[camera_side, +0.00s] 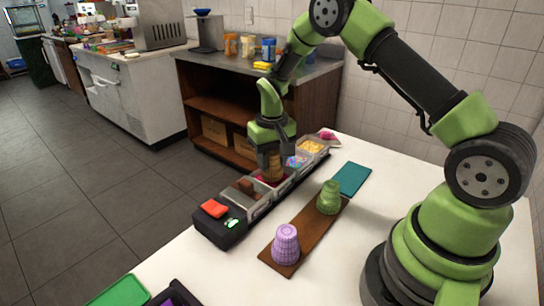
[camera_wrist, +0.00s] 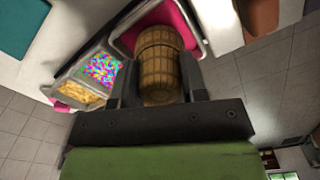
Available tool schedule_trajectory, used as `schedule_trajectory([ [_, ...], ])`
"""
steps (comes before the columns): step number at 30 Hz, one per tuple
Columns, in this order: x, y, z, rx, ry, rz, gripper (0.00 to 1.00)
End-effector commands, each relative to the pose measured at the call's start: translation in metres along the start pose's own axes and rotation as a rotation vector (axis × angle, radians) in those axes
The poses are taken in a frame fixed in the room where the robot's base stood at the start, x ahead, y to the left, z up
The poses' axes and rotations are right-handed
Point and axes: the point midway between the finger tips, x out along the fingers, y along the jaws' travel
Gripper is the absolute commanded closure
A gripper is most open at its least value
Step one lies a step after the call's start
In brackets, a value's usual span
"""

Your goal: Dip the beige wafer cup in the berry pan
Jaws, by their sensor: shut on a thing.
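The beige wafer cup (camera_wrist: 160,85) is between the fingers of my gripper (camera_wrist: 158,92), which is shut on it. In the side view the cup (camera_side: 272,172) hangs below my gripper (camera_side: 269,155), over the berry pan (camera_side: 262,181). In the wrist view the pink-red berry pan (camera_wrist: 190,21) lies beyond the cup, whose far end overlaps it. I cannot tell whether the cup touches the berry topping.
Pans with rainbow sprinkles (camera_side: 297,162), yellow topping (camera_side: 312,147) and brown topping (camera_side: 245,187) flank the berry pan. A brown board (camera_side: 306,228) holds a purple cup (camera_side: 286,243) and a green cup (camera_side: 329,197). A teal mat (camera_side: 351,178) lies behind.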

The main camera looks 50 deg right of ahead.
Motion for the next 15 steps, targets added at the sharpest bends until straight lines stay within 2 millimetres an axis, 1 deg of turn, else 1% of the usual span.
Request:
schedule_trajectory([
  [5,0.002,0.000,0.000,0.000,0.000,0.000,0.73],
  [15,0.012,0.000,0.000,0.000,-0.001,0.000,0.73],
])
